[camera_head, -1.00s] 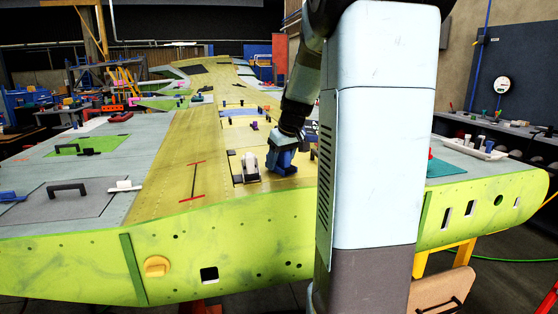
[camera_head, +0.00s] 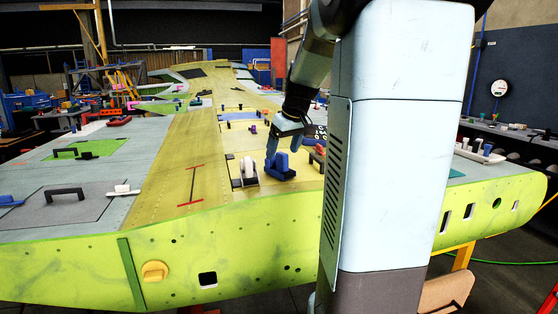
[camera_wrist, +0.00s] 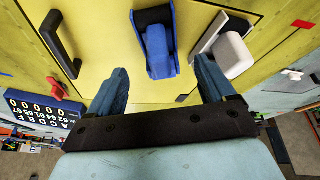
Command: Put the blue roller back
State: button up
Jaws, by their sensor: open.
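The blue roller (camera_head: 281,163) stands on a yellow panel on top of the wing, just left of my column in the head view. In the wrist view the blue roller (camera_wrist: 157,48) lies ahead of my gripper (camera_wrist: 160,70), between the lines of its two blue fingers. The fingers are spread apart with nothing between them. In the head view my gripper (camera_head: 284,146) is just above and behind the roller, clear of its top. What the roller's underside rests on is hidden.
A white roller-like piece (camera_head: 248,172) stands close on the left of the blue roller; it also shows in the wrist view (camera_wrist: 233,54). A black handle (camera_wrist: 60,42) is on the panel's other side, near a red knob (camera_wrist: 62,88). Bare yellow wing skin lies further left.

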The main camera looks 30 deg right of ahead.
jog(key=v, duration=0.6)
jog(key=s+a+f, duration=0.2)
jog(key=s+a, duration=0.7)
jog(key=a, duration=0.3)
jog(key=s+a+f, duration=0.3)
jog(key=s, duration=0.3)
jog(key=s+a+f+m+t, duration=0.1)
jog(key=s+a+f, duration=0.2)
jog(key=s, duration=0.3)
jog(key=shift+a+f, duration=0.2)
jog(key=shift+a, duration=0.45)
